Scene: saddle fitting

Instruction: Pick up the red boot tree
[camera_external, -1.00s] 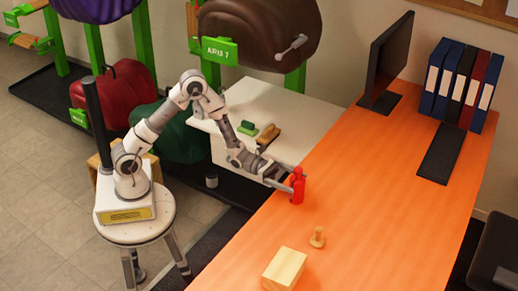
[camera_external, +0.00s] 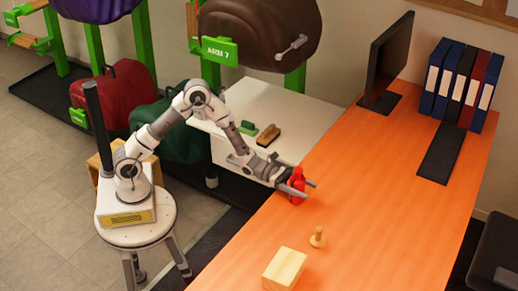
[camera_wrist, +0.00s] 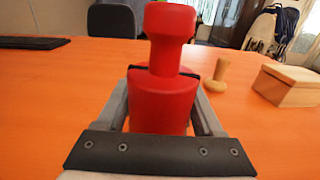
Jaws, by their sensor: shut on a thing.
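The red boot tree (camera_external: 297,183) is at the left edge of the orange desk in the external view. In the wrist view the red boot tree (camera_wrist: 162,85) stands upright, with a knob on a narrow neck above a wider body. My gripper (camera_external: 299,187) is shut on it, one finger on each side of the body. In the wrist view the fingers of my gripper (camera_wrist: 163,100) reach around the body, and the gripper's dark bar hides its lower part. I cannot tell whether its base touches the desk.
On the orange desk (camera_external: 375,190) are a wooden knobbed piece (camera_external: 317,238) and a wooden block (camera_external: 285,268). A monitor (camera_external: 386,62), keyboard (camera_external: 443,152) and binders (camera_external: 460,85) are at the back. A white table (camera_external: 270,110) holds a green brush and a brown brush. The desk's middle is clear.

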